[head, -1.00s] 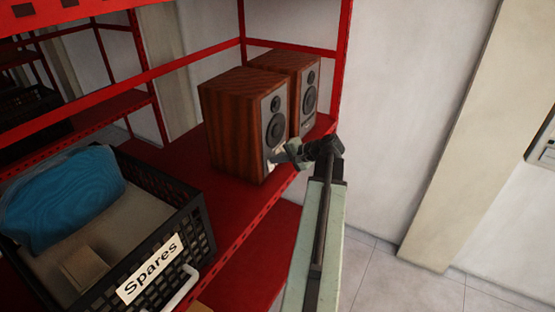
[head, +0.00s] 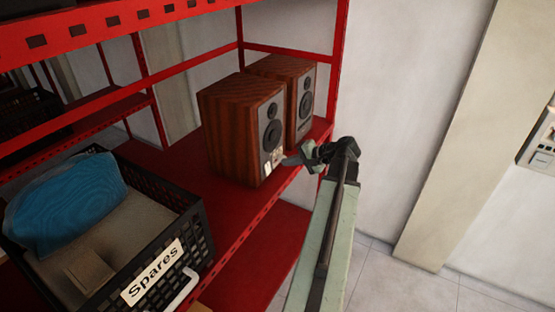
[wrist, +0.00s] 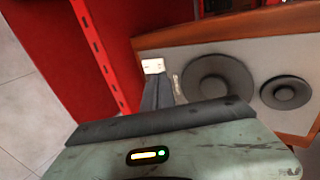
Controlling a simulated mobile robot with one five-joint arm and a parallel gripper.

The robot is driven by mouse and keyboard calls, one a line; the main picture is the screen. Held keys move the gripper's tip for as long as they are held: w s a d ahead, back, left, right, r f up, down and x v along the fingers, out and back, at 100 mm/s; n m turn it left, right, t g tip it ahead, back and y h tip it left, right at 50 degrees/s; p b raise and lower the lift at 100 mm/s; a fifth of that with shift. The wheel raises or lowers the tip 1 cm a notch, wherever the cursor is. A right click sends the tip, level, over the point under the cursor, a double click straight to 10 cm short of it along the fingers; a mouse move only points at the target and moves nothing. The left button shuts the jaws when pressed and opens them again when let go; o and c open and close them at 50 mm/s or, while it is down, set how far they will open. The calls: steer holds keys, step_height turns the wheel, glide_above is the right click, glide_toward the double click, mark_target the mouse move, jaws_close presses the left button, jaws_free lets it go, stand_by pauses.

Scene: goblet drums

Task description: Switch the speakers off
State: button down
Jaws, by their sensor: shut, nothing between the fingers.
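Two wood-cased speakers with grey fronts stand on the red shelf. The near speaker (head: 240,130) has a large and a small round cone and a small pale patch (head: 267,168) low on its front. The far speaker (head: 302,95) stands behind it. My gripper (head: 288,161) is shut and empty, just in front of the near speaker's lower front. In the wrist view, the dark fingers (wrist: 160,88) point at a speaker front (wrist: 255,70), beside its large cone. A small white plate (wrist: 153,66) shows at their tips; I cannot tell whether they touch it.
A black crate (head: 205,235) labelled "Spares" holds a blue bundle (head: 65,205) and a small box, left of the speakers on the red shelf (head: 165,165). A red shelf post (head: 338,60) rises close behind my gripper. Open floor lies to the right.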

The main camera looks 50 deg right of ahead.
steer(key=p+v, duration=0.3)
steer(key=v, duration=0.3)
steer(key=shift+r, duration=0.5)
